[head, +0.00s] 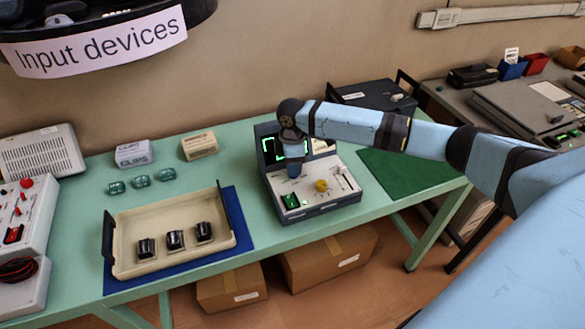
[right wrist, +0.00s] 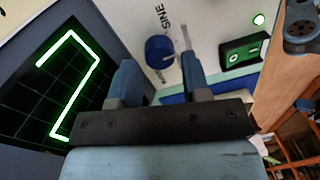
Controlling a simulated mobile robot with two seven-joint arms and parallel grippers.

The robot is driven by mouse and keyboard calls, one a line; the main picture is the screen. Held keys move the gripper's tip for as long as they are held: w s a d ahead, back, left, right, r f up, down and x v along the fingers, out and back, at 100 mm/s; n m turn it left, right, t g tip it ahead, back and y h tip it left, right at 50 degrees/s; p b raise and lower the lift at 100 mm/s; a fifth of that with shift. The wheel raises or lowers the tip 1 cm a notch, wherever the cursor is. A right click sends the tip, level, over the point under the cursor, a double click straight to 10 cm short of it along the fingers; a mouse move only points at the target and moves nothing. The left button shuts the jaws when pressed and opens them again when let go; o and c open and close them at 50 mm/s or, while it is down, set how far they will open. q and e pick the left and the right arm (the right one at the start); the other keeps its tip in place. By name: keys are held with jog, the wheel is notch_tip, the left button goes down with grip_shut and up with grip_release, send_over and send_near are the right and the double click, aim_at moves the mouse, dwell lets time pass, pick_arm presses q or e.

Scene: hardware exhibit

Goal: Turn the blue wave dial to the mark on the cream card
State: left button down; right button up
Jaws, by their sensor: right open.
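The console (head: 313,201) stands on the green table, with a screen (head: 268,147) showing a bright green angular trace. My right gripper (head: 293,168) points down over the left part of its panel, open. In the right wrist view the blue wave dial (right wrist: 160,48) lies ahead of the gap between the open fingers (right wrist: 157,62), with no clear contact. The word SINE is printed beside it. In the head view my gripper hides the dial. A pale card (head: 323,146) beside the screen is partly hidden by my arm; its mark cannot be read. My left gripper is not in view.
A yellow knob (head: 321,185), sliders and a green switch (head: 290,200) share the panel. A cream tray (head: 190,262) with black switches stands left on a blue mat. A green mat (head: 410,176) lies clear at right.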

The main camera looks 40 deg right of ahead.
jog(key=shift+f, duration=1)
jog(key=c, duration=0.6)
jog(key=shift+c, duration=0.2)
